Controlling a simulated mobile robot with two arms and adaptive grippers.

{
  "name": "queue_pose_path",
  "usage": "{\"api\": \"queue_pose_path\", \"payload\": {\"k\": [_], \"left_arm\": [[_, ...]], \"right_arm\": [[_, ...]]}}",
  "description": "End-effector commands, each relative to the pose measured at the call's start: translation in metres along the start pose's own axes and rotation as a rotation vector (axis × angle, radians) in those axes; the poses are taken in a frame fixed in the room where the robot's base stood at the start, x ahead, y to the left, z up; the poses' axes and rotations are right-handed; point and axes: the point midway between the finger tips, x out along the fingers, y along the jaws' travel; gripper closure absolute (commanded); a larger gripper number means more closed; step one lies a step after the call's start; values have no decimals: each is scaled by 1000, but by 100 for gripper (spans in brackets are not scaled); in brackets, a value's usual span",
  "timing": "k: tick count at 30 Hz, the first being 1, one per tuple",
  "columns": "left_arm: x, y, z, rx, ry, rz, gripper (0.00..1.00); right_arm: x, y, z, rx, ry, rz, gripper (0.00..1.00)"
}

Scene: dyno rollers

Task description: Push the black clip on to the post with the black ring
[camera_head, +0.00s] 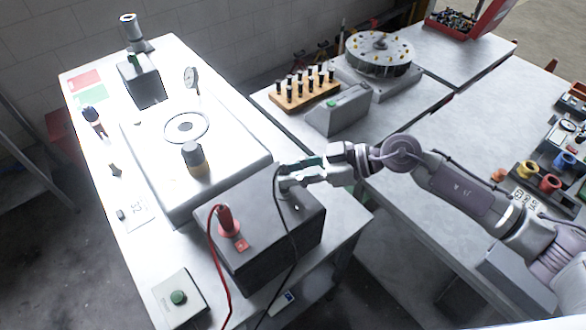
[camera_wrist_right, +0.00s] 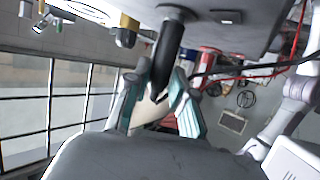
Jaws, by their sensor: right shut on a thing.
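A dark grey box (camera_head: 260,249) stands on the front of the left bench. A red clip (camera_head: 225,218) stands upright on its top, beside a small red label, with a red cable running down. My right gripper (camera_head: 284,180) is over the back right part of the box top. In the right wrist view its teal fingers (camera_wrist_right: 160,105) are shut on the black clip (camera_wrist_right: 167,55), a dark cylinder reaching to the box surface. A black cable hangs from the gripper across the box front. The post with the black ring is hidden; I cannot tell whether the clip is seated.
A white plate with a ring and a yellow-black knob (camera_head: 194,158) lies behind the box. A green-button box (camera_head: 178,298) is at the front. A wooden peg rack (camera_head: 305,92) and a grey case (camera_head: 338,110) stand on the bench behind my right arm.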

Motion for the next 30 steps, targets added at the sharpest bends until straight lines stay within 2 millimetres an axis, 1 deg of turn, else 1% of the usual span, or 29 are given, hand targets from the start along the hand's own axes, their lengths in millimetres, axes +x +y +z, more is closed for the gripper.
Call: {"api": "queue_pose_path", "payload": {"k": [1, 2, 6, 7, 16, 19, 23, 30], "left_arm": [[0, 0, 0, 0, 0, 0, 48], [0, 0, 0, 0, 0, 0, 48], [0, 0, 0, 0, 0, 0, 48], [0, 0, 0, 0, 0, 0, 48], [0, 0, 2, 0, -2, 0, 48], [0, 0, 2, 0, -2, 0, 48], [0, 0, 1, 1, -1, 0, 48], [0, 0, 0, 1, 0, 0, 48]], "right_arm": [[0, 0, 1, 1, 0, 0, 100], [0, 0, 1, 0, 0, 0, 75], [0, 0, 1, 0, 0, 0, 51], [0, 0, 1, 0, 0, 0, 47], [0, 0, 1, 0, 0, 0, 47], [-7, 0, 1, 0, -1, 2, 47], [-28, 1, 2, 1, -3, 4, 47], [-80, 1, 3, 1, -4, 4, 47]]}}
